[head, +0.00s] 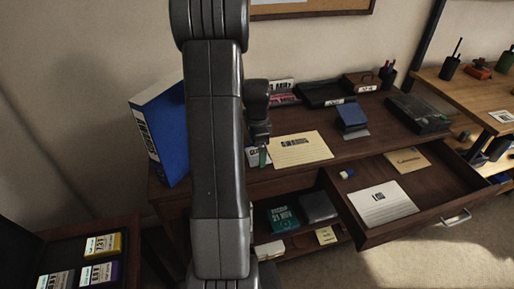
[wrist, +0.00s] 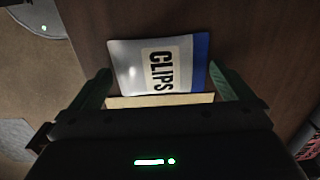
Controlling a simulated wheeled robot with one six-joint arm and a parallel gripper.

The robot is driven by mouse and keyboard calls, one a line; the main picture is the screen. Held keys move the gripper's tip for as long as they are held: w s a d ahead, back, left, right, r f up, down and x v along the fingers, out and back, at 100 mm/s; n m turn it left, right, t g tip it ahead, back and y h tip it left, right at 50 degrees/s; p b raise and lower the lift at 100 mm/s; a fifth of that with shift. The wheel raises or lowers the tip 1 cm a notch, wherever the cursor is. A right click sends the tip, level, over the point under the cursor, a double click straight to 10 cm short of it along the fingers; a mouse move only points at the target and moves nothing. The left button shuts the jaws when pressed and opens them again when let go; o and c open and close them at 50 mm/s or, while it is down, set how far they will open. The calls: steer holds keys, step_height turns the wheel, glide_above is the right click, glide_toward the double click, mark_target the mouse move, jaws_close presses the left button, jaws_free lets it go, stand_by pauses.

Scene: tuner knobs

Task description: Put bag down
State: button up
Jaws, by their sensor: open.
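The bag (wrist: 134,68) is a pale flat pouch marked CLIPS with a blue band along one end. It lies on the dark wooden desk top in the wrist view. In the head view a white printed piece of it seems to show (head: 253,161), mostly hidden by my arm and gripper. My gripper (wrist: 160,84) is open, its green fingers apart on either side of the bag's near end. In the head view my gripper (head: 263,156) points down at the desk's front edge. I cannot tell whether a finger touches the bag.
A tan envelope (head: 301,150) lies right of my gripper. A blue binder (head: 158,128) stands at the left. An open drawer (head: 420,180) juts out at the right, holding papers.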

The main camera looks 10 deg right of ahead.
mark_target(257, 152)
step_height(257, 152, up, 12)
stand_by(0.4)
stand_by(1.3)
